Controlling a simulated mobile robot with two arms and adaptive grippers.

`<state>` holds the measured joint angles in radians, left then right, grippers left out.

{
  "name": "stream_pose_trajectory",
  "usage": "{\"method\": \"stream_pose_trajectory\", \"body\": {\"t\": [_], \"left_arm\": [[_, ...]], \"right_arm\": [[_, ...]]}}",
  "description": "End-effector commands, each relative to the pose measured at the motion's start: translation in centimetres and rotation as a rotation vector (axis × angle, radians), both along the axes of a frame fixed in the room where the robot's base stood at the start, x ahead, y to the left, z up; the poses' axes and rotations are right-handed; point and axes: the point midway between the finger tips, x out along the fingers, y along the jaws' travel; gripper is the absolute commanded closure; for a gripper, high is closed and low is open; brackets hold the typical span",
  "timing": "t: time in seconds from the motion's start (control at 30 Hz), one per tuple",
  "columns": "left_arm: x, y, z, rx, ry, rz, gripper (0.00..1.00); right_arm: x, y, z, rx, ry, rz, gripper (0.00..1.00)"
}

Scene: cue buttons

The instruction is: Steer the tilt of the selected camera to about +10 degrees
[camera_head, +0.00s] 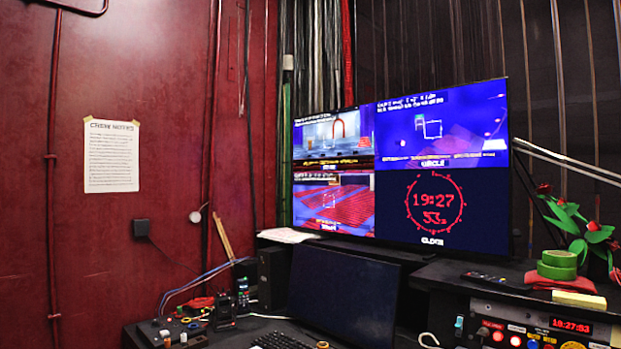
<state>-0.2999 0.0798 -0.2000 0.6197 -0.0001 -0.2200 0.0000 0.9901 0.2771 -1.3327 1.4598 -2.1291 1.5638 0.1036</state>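A large monitor (445,167) stands at the centre right, split into several panes. The upper left pane (333,138) shows a stage with a red arch, and the lower left pane (333,205) shows rows of red seats. The upper right pane (441,130) is blue and purple with a small white square outline. The lower right pane shows a red clock (435,205) reading about 19:27. A control box (195,325) with small knobs sits at the lower left of the desk. Any tilt value is too small to read. Neither gripper is in view.
A dark, blank screen (343,290) stands before the monitor, with a keyboard (275,341) below. A lit button panel (535,328) is at the lower right, under green tape (557,264) and a remote (495,281). A paper notice (111,156) hangs on the red wall.

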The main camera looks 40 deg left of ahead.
Motion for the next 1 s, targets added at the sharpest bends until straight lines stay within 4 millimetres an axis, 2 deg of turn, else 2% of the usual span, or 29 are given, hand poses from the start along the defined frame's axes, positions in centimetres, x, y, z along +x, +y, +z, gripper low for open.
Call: {"method": "stream_pose_trajectory", "body": {"t": [0.03,0.2,1.0], "left_arm": [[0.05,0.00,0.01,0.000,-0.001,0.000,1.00],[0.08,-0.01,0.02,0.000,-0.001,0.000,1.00],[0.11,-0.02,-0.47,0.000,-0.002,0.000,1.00]], "right_arm": [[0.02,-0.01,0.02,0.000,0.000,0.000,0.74],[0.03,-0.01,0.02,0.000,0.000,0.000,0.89],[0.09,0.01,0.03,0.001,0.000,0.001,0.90]]}}
